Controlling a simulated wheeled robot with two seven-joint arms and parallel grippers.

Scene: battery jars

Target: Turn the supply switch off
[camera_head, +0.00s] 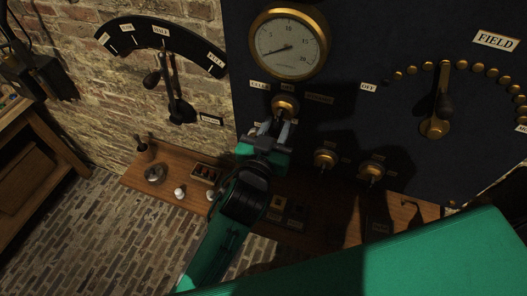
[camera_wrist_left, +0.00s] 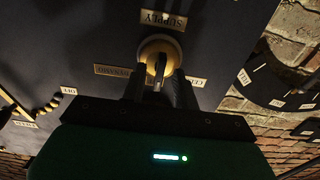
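The supply switch (camera_head: 285,104) is a round brass knob with a lever on the dark panel, below the gauge. In the left wrist view the brass switch (camera_wrist_left: 160,46) shows upside down beside its SUPPLY label (camera_wrist_left: 163,20), with DYNAMO (camera_wrist_left: 112,71) and CELLS (camera_wrist_left: 195,82) labels on either side. My left gripper (camera_head: 274,129) is at the switch, its two fingers apart. In the left wrist view the switch's lever stands between the fingers of the gripper (camera_wrist_left: 161,92); contact cannot be told. The lever's exact setting is partly hidden. My right gripper is not in view.
A round gauge (camera_head: 289,45) sits above the switch. Two brass switches (camera_head: 326,158) (camera_head: 371,171) are lower right, and the FIELD dial lever (camera_head: 437,126) is at right. A wooden shelf (camera_head: 138,180) with small items runs below. A lever quadrant (camera_head: 163,37) is on the brick wall.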

